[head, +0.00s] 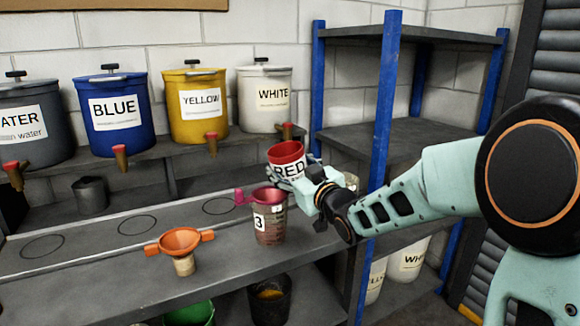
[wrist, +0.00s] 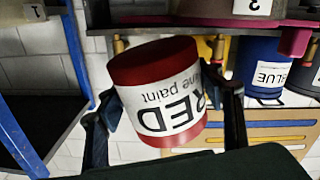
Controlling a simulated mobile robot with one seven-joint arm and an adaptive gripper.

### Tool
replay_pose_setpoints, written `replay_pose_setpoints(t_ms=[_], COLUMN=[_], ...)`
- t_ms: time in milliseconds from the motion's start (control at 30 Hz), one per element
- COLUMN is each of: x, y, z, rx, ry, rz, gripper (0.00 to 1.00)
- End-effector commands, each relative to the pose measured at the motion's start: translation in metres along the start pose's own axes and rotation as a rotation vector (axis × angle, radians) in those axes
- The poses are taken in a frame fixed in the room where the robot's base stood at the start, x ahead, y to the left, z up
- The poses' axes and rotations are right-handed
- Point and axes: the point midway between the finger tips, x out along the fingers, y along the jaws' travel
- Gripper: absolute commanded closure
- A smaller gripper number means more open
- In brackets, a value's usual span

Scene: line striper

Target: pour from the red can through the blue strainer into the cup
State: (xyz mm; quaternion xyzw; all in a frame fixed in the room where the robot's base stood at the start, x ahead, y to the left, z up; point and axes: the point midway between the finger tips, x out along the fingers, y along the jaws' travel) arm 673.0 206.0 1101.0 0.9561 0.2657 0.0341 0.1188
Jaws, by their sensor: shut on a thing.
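My gripper (head: 318,190) is shut on the red can (head: 288,163), whose white label reads RED. The can also shows between the fingers in the wrist view (wrist: 160,92). It is held above the bench, tilted slightly to the left, its open rim up. Just below and left of it, a pink-magenta strainer (head: 268,197) sits on the mouth of a cup labelled 3 (head: 269,228). The cup holds something dark, brownish. An orange strainer (head: 181,240) rests on a small tan holder to the left. I see no blue strainer. No stream of paint shows.
Blue (head: 114,112), yellow (head: 197,103), white (head: 265,97) and water (head: 32,122) dispensers with taps stand on the back shelf. A blue rack post (head: 384,130) rises close right of my gripper. The bench left of the orange strainer is clear, with marked circles.

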Motion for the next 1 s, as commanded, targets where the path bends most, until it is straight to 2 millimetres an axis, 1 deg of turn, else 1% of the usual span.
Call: replay_pose_setpoints(t_ms=[167,433,633,1000], x=[0.0,0.0,0.0,0.0], y=[0.004,0.008,0.008,0.008], z=[-0.013,-0.03,-0.032,-0.031], rx=[0.047,0.196,0.247,0.246], ry=[0.003,0.0,0.0,0.0], rz=[0.001,0.001,0.0,0.0], gripper=[0.86,0.86,0.86,0.86])
